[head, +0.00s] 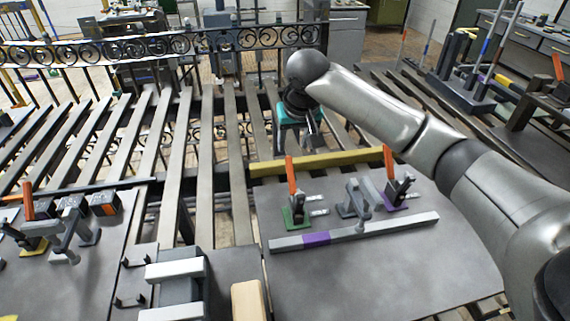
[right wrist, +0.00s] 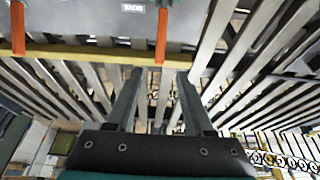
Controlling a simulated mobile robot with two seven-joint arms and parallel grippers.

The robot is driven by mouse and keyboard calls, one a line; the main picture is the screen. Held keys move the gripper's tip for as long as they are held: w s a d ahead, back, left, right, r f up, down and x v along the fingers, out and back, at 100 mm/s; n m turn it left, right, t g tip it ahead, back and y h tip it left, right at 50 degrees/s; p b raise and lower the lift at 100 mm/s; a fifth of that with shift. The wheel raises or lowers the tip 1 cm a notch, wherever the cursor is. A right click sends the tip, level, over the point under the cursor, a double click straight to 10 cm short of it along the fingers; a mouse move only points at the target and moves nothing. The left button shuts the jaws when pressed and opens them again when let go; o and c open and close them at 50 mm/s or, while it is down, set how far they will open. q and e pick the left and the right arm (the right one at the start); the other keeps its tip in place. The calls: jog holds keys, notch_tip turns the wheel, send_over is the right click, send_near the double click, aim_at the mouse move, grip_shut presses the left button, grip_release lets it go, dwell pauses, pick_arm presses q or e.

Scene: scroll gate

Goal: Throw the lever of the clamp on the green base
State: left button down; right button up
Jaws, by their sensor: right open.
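The clamp on the green base (head: 298,216) stands on the right grey table plate, its orange lever (head: 291,174) upright. My right gripper (head: 297,143) is open and empty, beyond the yellow bar and behind this lever in the head view. In the right wrist view, its two fingers (right wrist: 157,85) point toward an orange lever (right wrist: 162,36) that appears ahead between them, apart from them. This seems to be the green-base clamp's lever; its base is not visible there. My left gripper is not in view.
A purple-base clamp (head: 396,203) with an orange lever stands to the right. A grey bar with a purple section (head: 317,239) lies in front. A yellow bar (head: 330,162) runs behind the clamps. Slats and a scroll gate (head: 150,48) lie beyond. Another clamp (head: 34,240) stands left.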

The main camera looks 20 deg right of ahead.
send_over(289, 168)
jog(key=s, duration=0.1)
notch_tip(289, 168, down, 5)
jog(key=shift+s+f+b, duration=0.1)
jog(key=shift+s+b, duration=0.05)
jog(key=shift+b, duration=0.3)
jog(key=b+x, duration=0.1)
jog(key=x, duration=0.5)
jog(key=shift+w+d+f, duration=0.1)
jog(key=shift+w+f, duration=0.15)
jog(key=shift+f, duration=0.05)
jog(key=shift+w+f+b, duration=0.3)
jog(key=shift+f+b, duration=0.1)
jog(key=shift+f, duration=0.25)
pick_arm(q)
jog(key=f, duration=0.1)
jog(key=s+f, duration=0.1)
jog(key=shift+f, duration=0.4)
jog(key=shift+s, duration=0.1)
pick_arm(e)
jog(key=shift+c, duration=0.4)
grip_shut()
jog(key=shift+d, duration=0.1)
